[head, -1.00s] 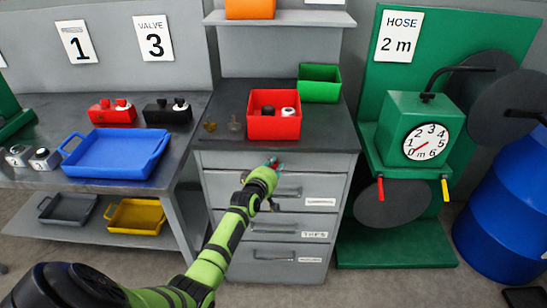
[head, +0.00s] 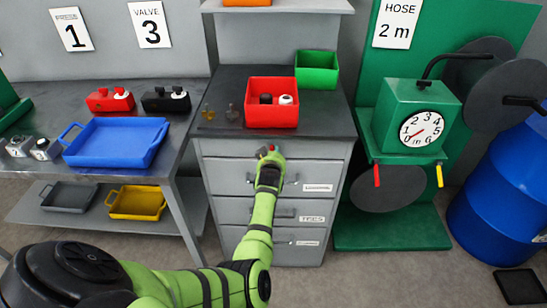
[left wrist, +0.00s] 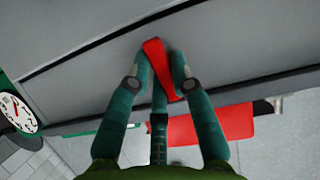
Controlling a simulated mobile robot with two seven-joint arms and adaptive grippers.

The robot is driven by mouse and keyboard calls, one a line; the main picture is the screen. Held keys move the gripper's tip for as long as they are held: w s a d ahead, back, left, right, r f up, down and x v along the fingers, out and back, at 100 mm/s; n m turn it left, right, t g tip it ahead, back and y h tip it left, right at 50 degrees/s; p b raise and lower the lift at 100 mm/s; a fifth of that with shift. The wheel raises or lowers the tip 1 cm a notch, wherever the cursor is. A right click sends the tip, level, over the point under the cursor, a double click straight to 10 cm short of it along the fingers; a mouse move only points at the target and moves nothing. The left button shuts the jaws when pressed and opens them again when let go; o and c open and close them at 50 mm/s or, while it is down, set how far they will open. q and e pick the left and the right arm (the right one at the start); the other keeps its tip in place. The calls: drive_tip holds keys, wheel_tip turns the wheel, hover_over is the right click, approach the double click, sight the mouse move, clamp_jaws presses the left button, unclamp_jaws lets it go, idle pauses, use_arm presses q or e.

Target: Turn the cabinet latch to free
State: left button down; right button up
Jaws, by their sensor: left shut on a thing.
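The grey cabinet (head: 230,147) has several drawers and stands in the middle of the head view. The red latch (left wrist: 160,72) is a flat bar on its grey front, seen slightly slanted in the left wrist view between two teal fingers. My left gripper (left wrist: 159,75) is shut on the latch, one fingertip on each side. In the head view my left gripper (head: 269,158) is at the top drawer front, just below the worktop edge, and my green wrist hides most of the latch. My right gripper is not in view.
A red bin (head: 271,117) with two small knobs in it and a green bin (head: 316,72) stand on the cabinet top. A bench with a blue tray (head: 115,151) is at the left. A green hose stand (head: 392,232) and a blue barrel (head: 505,185) are at the right.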

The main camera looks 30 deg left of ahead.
use_arm(q)
drive_tip(key=shift+f+m+b, duration=0.1)
drive_tip(key=shift+m+b, duration=0.2)
drive_tip(key=shift+b, duration=0.05)
drive_tip(key=shift+y, duration=0.3)
drive_tip(key=c, duration=1.4)
unclamp_jaws()
drive_tip(key=shift+o, duration=0.2)
